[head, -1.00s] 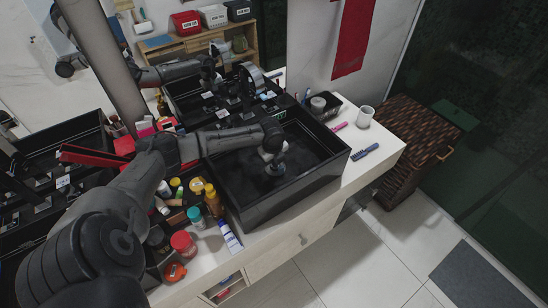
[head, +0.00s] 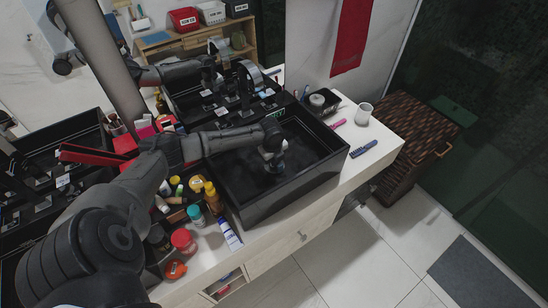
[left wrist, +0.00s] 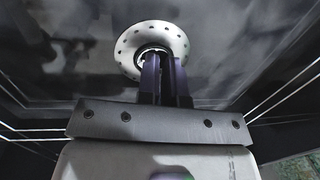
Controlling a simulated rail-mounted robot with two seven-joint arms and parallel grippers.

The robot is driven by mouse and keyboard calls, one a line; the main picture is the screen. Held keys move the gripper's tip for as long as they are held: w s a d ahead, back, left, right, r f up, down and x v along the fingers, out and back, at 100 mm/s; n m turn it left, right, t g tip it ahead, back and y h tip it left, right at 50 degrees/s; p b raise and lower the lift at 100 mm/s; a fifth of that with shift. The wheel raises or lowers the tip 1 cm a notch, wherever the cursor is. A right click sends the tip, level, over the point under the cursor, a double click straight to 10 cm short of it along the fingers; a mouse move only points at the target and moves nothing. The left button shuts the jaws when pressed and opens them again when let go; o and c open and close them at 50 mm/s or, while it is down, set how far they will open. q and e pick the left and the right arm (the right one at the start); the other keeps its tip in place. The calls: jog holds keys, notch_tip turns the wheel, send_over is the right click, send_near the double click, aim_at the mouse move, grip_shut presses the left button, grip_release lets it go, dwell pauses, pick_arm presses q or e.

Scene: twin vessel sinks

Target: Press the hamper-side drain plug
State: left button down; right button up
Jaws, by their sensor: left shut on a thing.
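The hamper-side sink is the black rectangular basin (head: 235,200) on the right part of the counter. My left arm reaches over its left side, and my left gripper (head: 274,167) points down at the basin floor around the drain. In the left wrist view, the pale round drain ring (left wrist: 178,38) with small holes around its rim lies straight ahead of the fingers. My left gripper (left wrist: 163,62) has its dark fingers close together at the ring's centre, shut on the drain plug. The fingers hide most of the plug. My right gripper is not in view.
A woven hamper (head: 412,140) stands right of the counter. A mirror stands behind.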

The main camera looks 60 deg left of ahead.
aim_at(272, 166)
pick_arm(q)
jog(key=shift+s+d+r+p, duration=0.2)
jog(key=shift+r+p, duration=0.8)
jog(key=shift+p, duration=0.55)
jog(key=shift+s+d+r+p, duration=0.15)
jog(key=shift+r+p, duration=0.85)
jog(key=shift+p, duration=0.5)
notch_tip(272, 166, up, 10)
jog(key=shift+s+p, duration=0.35)
jog(key=shift+p, duration=0.1)
jog(key=shift+d+f, duration=0.1)
jog(key=shift+d, duration=0.05)
jog(key=s+d+f+n+t+h, duration=0.1)
jog(key=s+d+f+n, duration=0.2)
jog(key=s+d+n, duration=0.8)
jog(key=s+d+f+n+t, duration=0.1)
jog(key=s+d+f+n, duration=0.25)
jog(key=s+d, duration=1.35)
jog(key=w+d+r+p, duration=0.2)
jog(key=r+p, duration=1.1)
jog(key=w+d+r+p, duration=0.2)
jog(key=r+p, duration=1.1)
jog(key=r, duration=0.1)
jog(key=shift+n+p, duration=0.3)
jog(key=shift+n, duration=0.05)
